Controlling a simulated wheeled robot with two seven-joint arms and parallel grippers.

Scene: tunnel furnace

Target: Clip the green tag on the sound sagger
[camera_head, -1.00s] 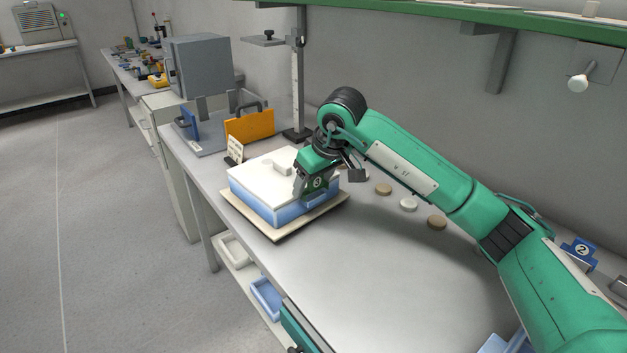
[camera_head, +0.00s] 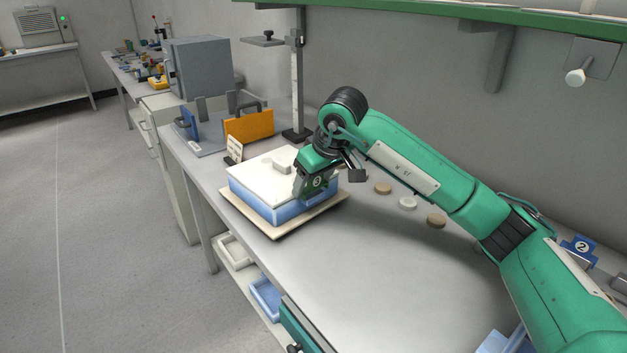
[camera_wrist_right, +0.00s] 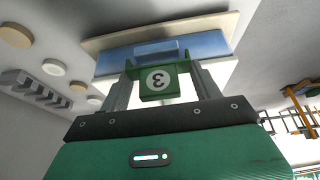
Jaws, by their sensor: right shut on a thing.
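The sagger (camera_head: 264,207) is a blue box with a white lid (camera_head: 268,178), standing on a cream board (camera_head: 282,230) on the bench. My right gripper (camera_head: 311,193) is at the near right side of the sagger. In the right wrist view it is shut on a green tag (camera_wrist_right: 159,81) marked 3, with a finger on each side. The tag is in front of the sagger's blue wall (camera_wrist_right: 165,50); I cannot tell whether it touches the rim. My left gripper is out of view.
Several round discs (camera_head: 407,203) lie on the bench behind my arm. An orange panel (camera_head: 249,126) and a white card (camera_head: 235,149) stand beyond the sagger, near a grey stand post (camera_head: 299,75). A blue tag (camera_head: 579,250) marked 2 is at the right. The front bench top is clear.

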